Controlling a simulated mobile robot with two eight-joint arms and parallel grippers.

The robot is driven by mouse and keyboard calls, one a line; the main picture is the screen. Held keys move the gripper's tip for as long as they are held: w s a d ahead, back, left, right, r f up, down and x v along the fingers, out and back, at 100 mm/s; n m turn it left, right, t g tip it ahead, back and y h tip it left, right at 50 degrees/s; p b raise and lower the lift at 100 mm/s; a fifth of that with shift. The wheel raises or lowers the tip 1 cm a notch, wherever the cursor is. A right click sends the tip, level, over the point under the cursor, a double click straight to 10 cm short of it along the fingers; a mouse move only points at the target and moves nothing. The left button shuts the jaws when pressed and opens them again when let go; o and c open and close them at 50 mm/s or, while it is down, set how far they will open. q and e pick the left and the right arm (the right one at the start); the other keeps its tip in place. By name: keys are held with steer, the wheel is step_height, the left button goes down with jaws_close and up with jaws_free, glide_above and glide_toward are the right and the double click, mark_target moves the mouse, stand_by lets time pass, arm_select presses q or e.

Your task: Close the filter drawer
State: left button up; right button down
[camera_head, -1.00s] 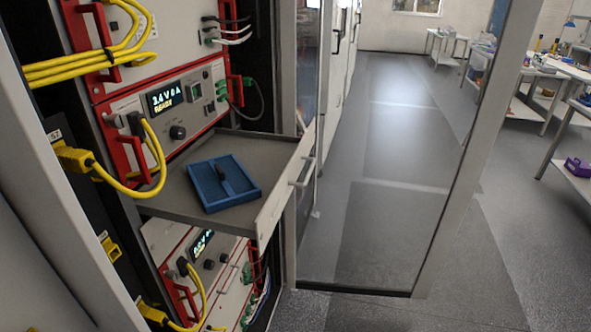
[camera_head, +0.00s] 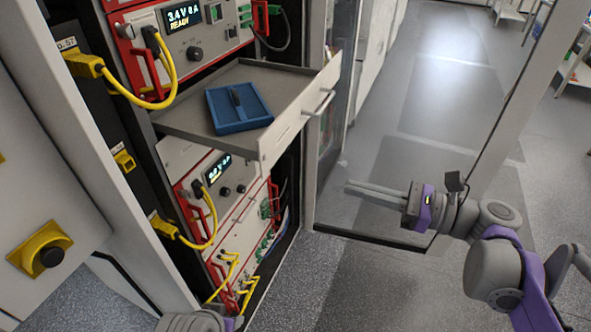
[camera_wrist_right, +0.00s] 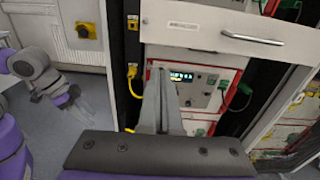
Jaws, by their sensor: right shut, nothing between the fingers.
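The filter drawer (camera_head: 195,119) is a grey tray pulled out of the rack between two red-framed instruments. Its pale front panel (camera_head: 290,122) carries a bar handle (camera_head: 321,102). A blue box with a dark piece in it (camera_head: 238,108) lies in the drawer. In the right wrist view the drawer front (camera_wrist_right: 215,28) and its handle (camera_wrist_right: 252,39) show at the top. My right gripper (camera_head: 348,188) is shut and empty, to the right of and below the handle, apart from it. It also shows in the right wrist view (camera_wrist_right: 161,75). Part of my left arm shows at the bottom edge; its fingertips are hidden there.
A glass cabinet door (camera_head: 400,170) stands open to the right, behind my right gripper. Yellow cables (camera_head: 150,103) hang left of the drawer. A yellow switch with a black knob (camera_head: 40,249) is at the far left. The floor ahead is clear.

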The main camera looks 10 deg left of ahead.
mark_target(194, 139)
steer(key=x, duration=0.4)
steer(key=p+x, duration=0.1)
steer(key=x, duration=0.9)
steer(key=shift+w+r+p, duration=0.1)
steer(key=shift+r+p, duration=0.2)
steer(key=shift+a, duration=0.15)
steer(key=x, duration=2.3)
steer(key=shift+a+r, duration=0.1)
steer(key=shift+a, duration=0.05)
